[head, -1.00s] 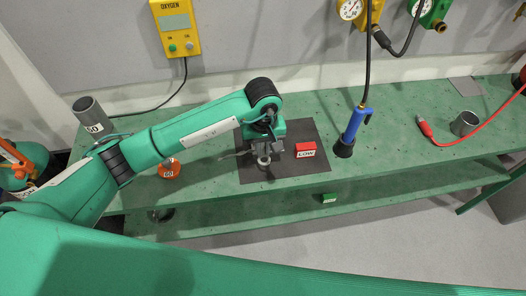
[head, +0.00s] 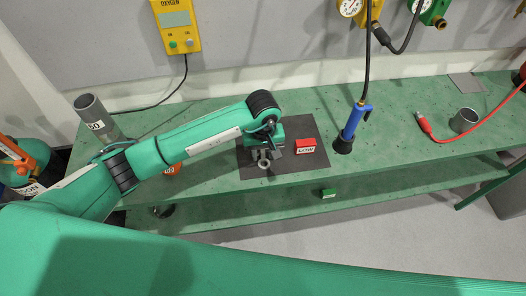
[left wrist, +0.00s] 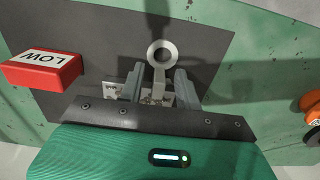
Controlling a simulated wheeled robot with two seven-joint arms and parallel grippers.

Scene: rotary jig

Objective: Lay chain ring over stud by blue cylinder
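A grey metal ring on a narrow stem (left wrist: 162,53) lies over the dark mat in the left wrist view. It also shows in the head view below my left gripper (head: 264,154). In the wrist view my left gripper's two fingers (left wrist: 160,88) stand apart on either side of the stem, with gaps; the ring is beyond the fingertips. I cannot tell whether this is the chain ring. A blue-green gas cylinder (head: 42,154) with orange parts stands at the far left. No stud or chain can be made out beside it. My right gripper is not in view.
A red block marked LOW (head: 306,146) sits on the dark mat (head: 308,169), close to my left gripper. A blue-handled tool (head: 355,127) hangs to its right. A grey tube (head: 92,115) and a partly hidden orange object (head: 171,168) are left.

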